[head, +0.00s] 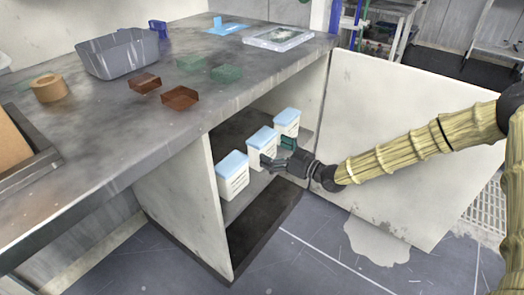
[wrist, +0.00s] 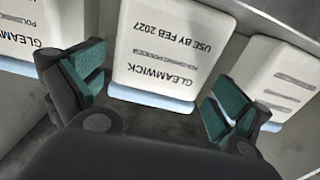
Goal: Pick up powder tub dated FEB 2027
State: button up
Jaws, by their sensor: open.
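Three white tubs with pale blue lids stand in a row on a shelf inside the open cabinet. The middle tub (head: 261,135) reads GLEAMWICK, USE BY FEB 2027 in the wrist view (wrist: 165,50), where it appears upside down. My gripper (head: 277,153) is open in front of this tub. In the wrist view, the green-padded fingers (wrist: 158,88) are spread to either side of its lid end, with nothing gripped. The near tub (head: 232,175) and the far tub (head: 287,122) flank it; their dates are not readable.
The cabinet side panel (head: 190,200) stands left of the tubs, and the open door (head: 385,150) is to the right, behind my arm. The worktop (head: 110,135) overhangs the shelf. It holds a grey bin (head: 117,55), a tape roll (head: 48,88) and small brown and green trays.

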aim_at(269, 149)
jog(key=x, duration=0.1)
jog(key=b+x, duration=0.1)
jog(key=x, duration=0.1)
jog(key=shift+w+a+f, duration=0.15)
jog(key=shift+a+f, duration=0.1)
jog(key=shift+f, duration=0.1)
jog(key=shift+w+a+r+b, duration=0.1)
jog(key=shift+w+a+b, duration=0.2)
jog(key=shift+a, duration=0.05)
jog(key=shift+r, duration=0.1)
jog(key=c, duration=1.3)
